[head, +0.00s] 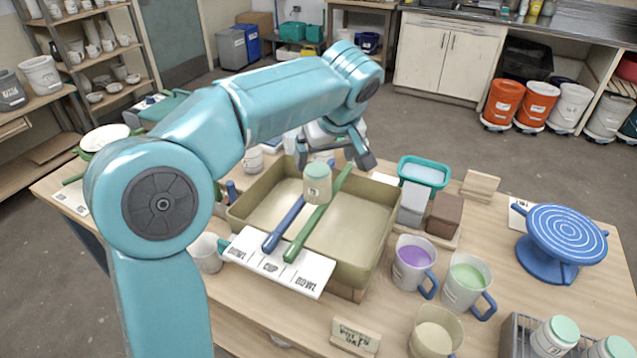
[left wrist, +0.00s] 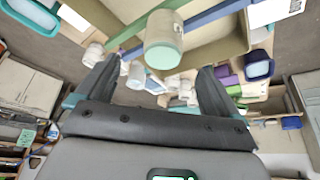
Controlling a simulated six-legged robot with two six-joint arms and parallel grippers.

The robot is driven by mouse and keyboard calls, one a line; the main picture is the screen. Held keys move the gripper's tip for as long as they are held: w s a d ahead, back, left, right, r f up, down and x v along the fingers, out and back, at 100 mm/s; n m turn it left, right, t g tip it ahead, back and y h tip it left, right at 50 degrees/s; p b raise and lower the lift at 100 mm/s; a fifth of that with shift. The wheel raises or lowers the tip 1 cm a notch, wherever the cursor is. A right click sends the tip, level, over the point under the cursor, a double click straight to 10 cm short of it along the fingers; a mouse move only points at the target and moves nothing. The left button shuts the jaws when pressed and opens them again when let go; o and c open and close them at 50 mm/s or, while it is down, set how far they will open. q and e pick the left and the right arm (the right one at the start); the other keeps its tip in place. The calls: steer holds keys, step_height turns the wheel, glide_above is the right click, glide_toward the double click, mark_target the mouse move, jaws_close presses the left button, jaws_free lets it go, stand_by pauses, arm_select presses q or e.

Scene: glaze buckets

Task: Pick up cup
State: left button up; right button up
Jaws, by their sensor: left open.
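A small cream cup (head: 317,190) with a pale green top rests on a blue stick (head: 284,224) and a green stick (head: 318,217) laid across a tan basin (head: 362,232). My left gripper (head: 334,158) is open, just behind and above the cup in the head view. In the left wrist view the cup (left wrist: 164,32) is ahead of the open fingers (left wrist: 158,78), its teal end facing the gripper, and nothing shows held between them. My right gripper is not in view.
Mugs of purple (head: 412,255) and green glaze (head: 465,277) stand right of the basin, with a beige cup (head: 435,335) nearer. A blue turntable (head: 562,240) stands at the right. A labelled white card (head: 277,266) lies over the basin's front. Bare table shows at front centre.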

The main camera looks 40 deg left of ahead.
mark_target(319, 171)
arm_select(q)
steer(key=x, duration=0.9)
steer(key=shift+s+a+p, duration=0.2)
steer(key=shift+s+p, duration=0.05)
steer(key=shift+p, duration=0.15)
steer(key=shift+d+r, duration=0.1)
steer(key=shift+c, duration=0.3)
steer(key=c, duration=1)
steer(key=shift+c, duration=0.9)
steer(key=shift+r, duration=0.1)
